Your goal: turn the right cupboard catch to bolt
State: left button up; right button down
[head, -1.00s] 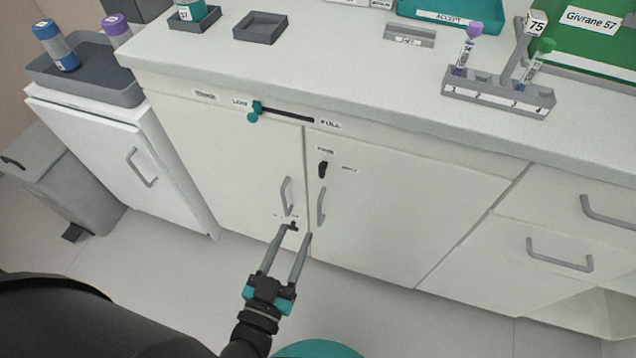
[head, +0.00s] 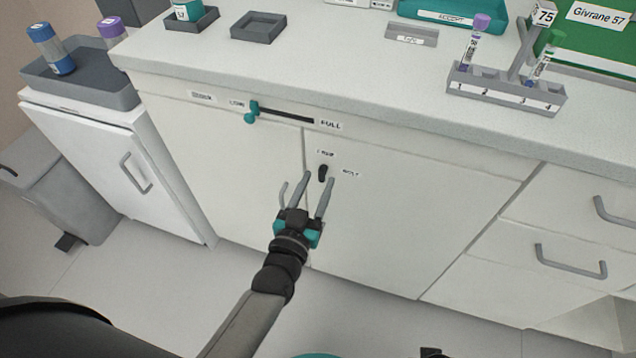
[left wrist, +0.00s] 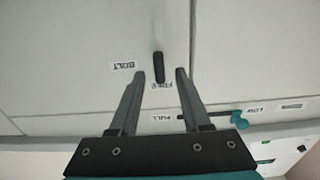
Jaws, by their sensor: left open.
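The right cupboard catch (head: 323,173) is a small black knob on the right door, standing upright in line with the FREE label (head: 325,154) above it. The BOLT label (head: 350,174) is to its right. My left gripper (head: 319,178) is open in front of the door, one fingertip on each side of the catch in the picture. The left wrist view, turned upside down, shows the catch (left wrist: 158,67) between the open fingertips (left wrist: 160,72). I cannot tell whether the fingers touch it. My right gripper is not recognisable in view.
Door handles (head: 283,194) sit low beside my left gripper, partly hidden by it. A teal slider (head: 252,112) is in a slot above the doors. The counter (head: 350,70) overhangs them, with a tube rack (head: 506,92) on it. Drawers (head: 560,225) are at the right.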

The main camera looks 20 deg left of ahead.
pick_arm(q)
jog(key=shift+w, duration=0.6)
grip_shut()
dwell(0.3)
